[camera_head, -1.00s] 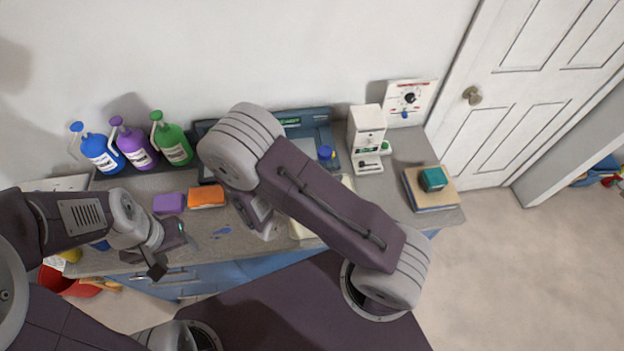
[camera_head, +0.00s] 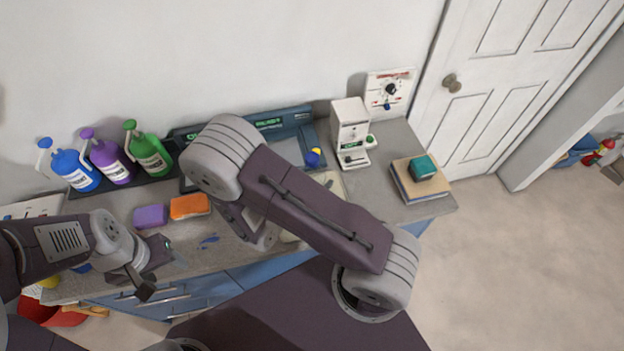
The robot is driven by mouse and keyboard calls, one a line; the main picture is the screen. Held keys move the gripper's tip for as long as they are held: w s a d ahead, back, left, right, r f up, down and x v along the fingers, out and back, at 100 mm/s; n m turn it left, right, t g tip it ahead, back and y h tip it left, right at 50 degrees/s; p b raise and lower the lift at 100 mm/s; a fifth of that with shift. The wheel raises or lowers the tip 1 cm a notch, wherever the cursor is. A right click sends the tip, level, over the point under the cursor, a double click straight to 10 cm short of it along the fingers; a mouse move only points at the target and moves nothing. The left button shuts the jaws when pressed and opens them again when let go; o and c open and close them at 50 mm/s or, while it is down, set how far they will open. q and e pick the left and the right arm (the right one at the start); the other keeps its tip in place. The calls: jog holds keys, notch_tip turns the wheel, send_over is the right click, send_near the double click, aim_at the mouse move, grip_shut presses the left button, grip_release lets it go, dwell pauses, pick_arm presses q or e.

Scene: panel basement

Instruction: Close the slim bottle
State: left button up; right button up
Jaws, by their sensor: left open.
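I cannot pick out a slim bottle or its cap for certain. Blue (camera_head: 76,170), purple (camera_head: 112,162) and green (camera_head: 150,155) bottles with same-coloured tops stand in a row at the back left of the counter. A small blue thing with a yellow part (camera_head: 313,157) shows just beyond my right arm; its shape is too small to tell. My left gripper (camera_head: 158,270) is open and empty over the counter's front left edge, in front of the sponges.
Purple (camera_head: 150,216) and orange (camera_head: 190,206) sponges lie on the grey counter (camera_head: 112,205). A white device (camera_head: 350,133) stands at the back right, near a book (camera_head: 420,183) with a teal box (camera_head: 423,167). A red bucket (camera_head: 65,317) is at lower left. My right arm hides the counter's middle.

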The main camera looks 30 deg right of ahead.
jog(key=shift+o, duration=0.6)
jog(key=shift+w+a, duration=0.15)
jog(key=shift+a, duration=0.05)
jog(key=v, duration=1.2)
jog(key=shift+r, duration=0.2)
jog(key=s+d+f+m+g+y, duration=0.3)
jog(key=s+d+m+g+y, duration=0.3)
jog(key=m+g, duration=0.5)
jog(key=w+r+m+t+y, duration=0.1)
jog(key=m+y, duration=0.1)
jog(key=m, duration=0.2)
jog(key=w+a+m+t+y, duration=0.1)
jog(key=m+t, duration=0.1)
jog(key=m, duration=0.3)
jog(key=w+r+m+t+y, duration=0.1)
jog(key=m+t+y, duration=0.1)
jog(key=m, duration=0.2)
jog(key=shift+w+a+r+m+y, duration=0.2)
jog(key=shift+r+m+y, duration=0.1)
jog(key=shift+r, duration=0.05)
